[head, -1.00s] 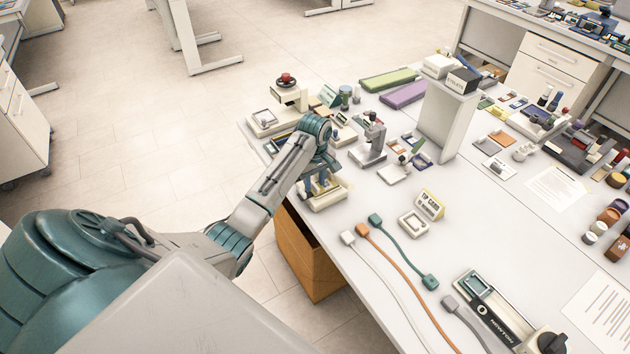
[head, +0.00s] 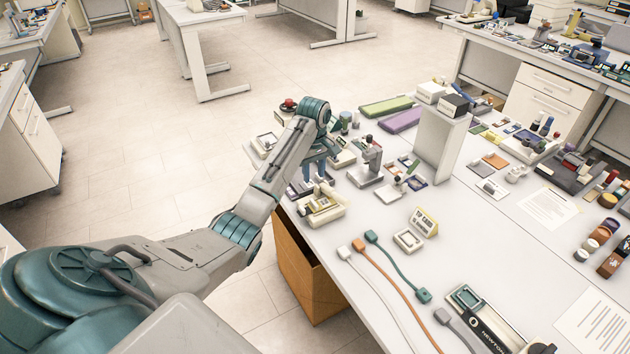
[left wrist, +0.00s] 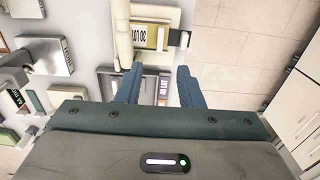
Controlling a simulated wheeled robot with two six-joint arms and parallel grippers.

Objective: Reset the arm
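My left gripper (head: 319,174) points down above the table, just behind a cream device (head: 322,207). In the left wrist view the two blue fingers (left wrist: 160,78) are apart with nothing held between them. The cream device with its yellow label (left wrist: 153,38) lies beyond the fingertips there, and a grey device (left wrist: 152,86) shows between the fingers. My right gripper is not in view.
Behind the gripper stands a device with a red knob (head: 289,104). A grey stand (head: 368,165) is to its right, and a tall white block (head: 440,145) farther right. Cables (head: 385,285) lie along the front. An orange-brown box (head: 308,270) stands below the table edge. Open floor lies left.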

